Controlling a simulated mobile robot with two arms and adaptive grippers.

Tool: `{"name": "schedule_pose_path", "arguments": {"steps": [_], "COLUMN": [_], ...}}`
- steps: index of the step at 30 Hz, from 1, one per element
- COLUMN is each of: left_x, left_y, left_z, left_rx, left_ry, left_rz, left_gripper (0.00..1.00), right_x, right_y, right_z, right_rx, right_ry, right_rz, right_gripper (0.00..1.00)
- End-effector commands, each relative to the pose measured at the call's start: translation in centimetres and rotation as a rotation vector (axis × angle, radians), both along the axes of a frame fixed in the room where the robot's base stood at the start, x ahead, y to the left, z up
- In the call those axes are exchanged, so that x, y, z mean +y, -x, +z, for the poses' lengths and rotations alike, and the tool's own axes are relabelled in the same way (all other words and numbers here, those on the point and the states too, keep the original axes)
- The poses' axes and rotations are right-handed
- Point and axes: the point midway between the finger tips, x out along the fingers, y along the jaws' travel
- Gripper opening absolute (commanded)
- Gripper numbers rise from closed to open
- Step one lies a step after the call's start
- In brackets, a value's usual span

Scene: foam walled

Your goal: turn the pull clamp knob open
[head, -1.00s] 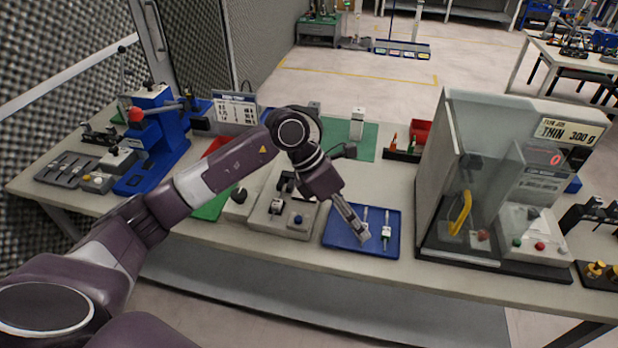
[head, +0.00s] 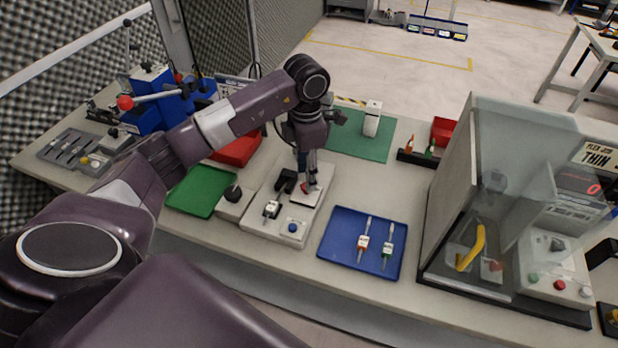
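My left gripper (head: 308,184) points down over the back right part of a pale grey fixture (head: 262,232). Its two fingers show close together, and whether they are apart or touching is unclear. A small red part (head: 306,188) shows at the fingertips, over a light plate on the fixture; contact cannot be told. A black round knob (head: 233,192) stands on a small grey box at the fixture's left, apart from the gripper. Black clamp pieces (head: 285,182) and a blue button (head: 292,227) are also on the fixture. I cannot tell which part is the pull clamp knob. My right gripper is not in view.
A blue tray (head: 335,245) with two slim tools lies right of the fixture. A green tray (head: 190,193) lies to its left, and a red bin (head: 238,153) behind. A clear-walled test box (head: 452,190) stands at the right.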

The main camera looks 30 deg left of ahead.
Motion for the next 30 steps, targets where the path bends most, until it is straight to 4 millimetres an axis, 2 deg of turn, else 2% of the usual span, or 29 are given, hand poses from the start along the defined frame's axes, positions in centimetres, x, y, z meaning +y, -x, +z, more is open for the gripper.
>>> {"name": "schedule_pose_path", "arguments": {"steps": [1,3,6,10,15,18,29,30], "left_x": [0.0,0.0,-0.1,-0.1,0.0,0.0,0.0,0.0], "left_y": [0.1,0.1,0.1,0.0,0.0,0.0,0.0,0.0], "left_z": [-0.7,-1.7,-3.0,-3.9,-4.2,-4.2,-4.1,-4.1], "left_rx": [0.005,0.003,0.002,0.000,-0.002,-0.002,-0.002,-0.002], "left_ry": [0.001,0.000,0.002,0.001,0.001,0.001,0.001,0.001], "left_rz": [0.000,0.000,0.000,-0.001,-0.001,-0.001,-0.001,-0.001], "left_gripper": [0.39,0.39,0.39,0.39,0.39,0.39,0.00,0.00], "right_x": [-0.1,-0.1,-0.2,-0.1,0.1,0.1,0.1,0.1], "right_y": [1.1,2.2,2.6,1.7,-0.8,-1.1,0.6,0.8], "right_z": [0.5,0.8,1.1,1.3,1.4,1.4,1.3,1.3], "right_rx": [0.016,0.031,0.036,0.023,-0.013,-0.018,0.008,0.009], "right_ry": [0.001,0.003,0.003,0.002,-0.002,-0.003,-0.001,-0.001], "right_rz": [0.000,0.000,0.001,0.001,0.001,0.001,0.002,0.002], "right_gripper": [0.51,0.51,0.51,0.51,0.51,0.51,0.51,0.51]}}
